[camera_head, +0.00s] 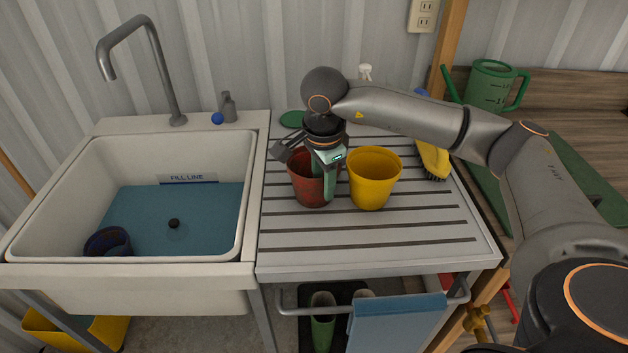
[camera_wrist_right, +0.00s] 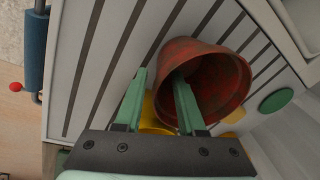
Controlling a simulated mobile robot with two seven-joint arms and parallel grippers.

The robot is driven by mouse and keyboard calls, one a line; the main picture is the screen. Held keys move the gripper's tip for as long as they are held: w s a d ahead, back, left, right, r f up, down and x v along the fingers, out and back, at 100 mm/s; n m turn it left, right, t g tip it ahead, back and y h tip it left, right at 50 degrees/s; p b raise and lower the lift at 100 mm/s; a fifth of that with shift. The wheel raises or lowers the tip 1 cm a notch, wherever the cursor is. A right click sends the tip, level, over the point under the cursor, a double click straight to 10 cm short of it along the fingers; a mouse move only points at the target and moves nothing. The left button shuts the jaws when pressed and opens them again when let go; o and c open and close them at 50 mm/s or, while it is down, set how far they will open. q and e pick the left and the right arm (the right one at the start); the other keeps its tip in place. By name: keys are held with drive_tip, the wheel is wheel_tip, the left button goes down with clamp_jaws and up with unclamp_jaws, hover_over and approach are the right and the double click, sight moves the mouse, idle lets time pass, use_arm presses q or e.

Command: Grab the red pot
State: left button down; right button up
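The red pot (camera_head: 303,186) stands upright on the slatted drainboard, right of the sink. My right gripper (camera_head: 328,178) reaches down over its right side. In the right wrist view, the red pot (camera_wrist_right: 225,85) has its mouth toward the camera. One green finger of my right gripper (camera_wrist_right: 160,88) is inside the mouth and the other is outside the wall. The fingers are apart, with the near wall between them and a gap visible on the outer side. My left gripper is not in view.
A yellow pot (camera_head: 374,180) stands close to the right of the red pot. A yellow brush (camera_head: 433,160) lies farther right. The sink (camera_head: 255,190) holds water and a dark pot (camera_head: 108,242). A green watering can (camera_head: 490,88) stands at the back right. The front drainboard is clear.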

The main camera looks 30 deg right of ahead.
sight(325, 205)
drive_tip(key=f, duration=0.4)
drive_tip(key=shift+w+d+f, duration=0.15)
drive_tip(key=shift+d, duration=0.25)
drive_tip(key=shift+c, duration=0.3)
clamp_jaws()
